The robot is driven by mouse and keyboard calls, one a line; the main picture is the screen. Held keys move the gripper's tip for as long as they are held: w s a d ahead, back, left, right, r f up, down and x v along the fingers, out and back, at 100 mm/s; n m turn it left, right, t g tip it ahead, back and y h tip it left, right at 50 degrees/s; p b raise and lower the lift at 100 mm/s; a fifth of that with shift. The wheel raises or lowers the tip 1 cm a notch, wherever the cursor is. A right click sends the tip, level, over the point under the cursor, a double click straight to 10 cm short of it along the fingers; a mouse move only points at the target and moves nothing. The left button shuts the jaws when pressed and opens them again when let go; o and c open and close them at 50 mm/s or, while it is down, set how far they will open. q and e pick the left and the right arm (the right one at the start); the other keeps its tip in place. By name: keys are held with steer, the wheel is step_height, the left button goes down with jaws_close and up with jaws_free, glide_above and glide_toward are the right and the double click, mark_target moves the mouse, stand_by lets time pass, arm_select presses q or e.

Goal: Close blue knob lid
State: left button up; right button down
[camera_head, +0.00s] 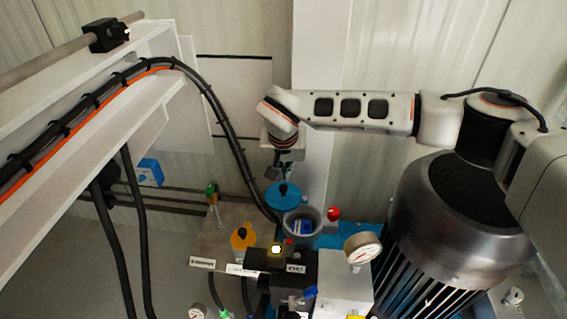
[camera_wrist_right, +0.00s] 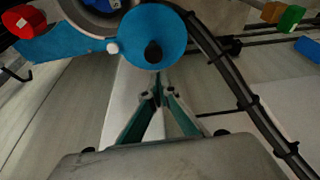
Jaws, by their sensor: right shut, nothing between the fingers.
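The round blue lid (camera_head: 283,196) with a dark knob stands beside and behind the grey round opening (camera_head: 303,222) in the head view. The opening is uncovered and something blue shows inside it. In the wrist view the lid's blue disc (camera_wrist_right: 168,24) and dark knob (camera_wrist_right: 153,53) are just beyond my fingertips, and part of the opening's rim (camera_wrist_right: 88,18) shows at the top. My right gripper (camera_head: 276,173) is above the lid in the head view. Its fingers (camera_wrist_right: 158,88) are shut and empty; I cannot tell whether they touch the lid. My left gripper is out of view.
A yellow cap (camera_head: 242,238), a red knob (camera_head: 333,213) and a pressure gauge (camera_head: 362,248) surround the opening. A thick black hose (camera_head: 226,130) runs close on the left. A large motor (camera_head: 440,215) stands at the right.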

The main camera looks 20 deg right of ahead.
steer(key=shift+s+a+r, duration=0.2)
steer(key=shift+s+r, duration=0.05)
steer(key=shift+s, duration=0.25)
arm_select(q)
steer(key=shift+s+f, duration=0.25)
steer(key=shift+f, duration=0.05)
arm_select(e)
steer(key=shift+s+a+f, duration=0.1)
steer(key=shift+s, duration=0.3)
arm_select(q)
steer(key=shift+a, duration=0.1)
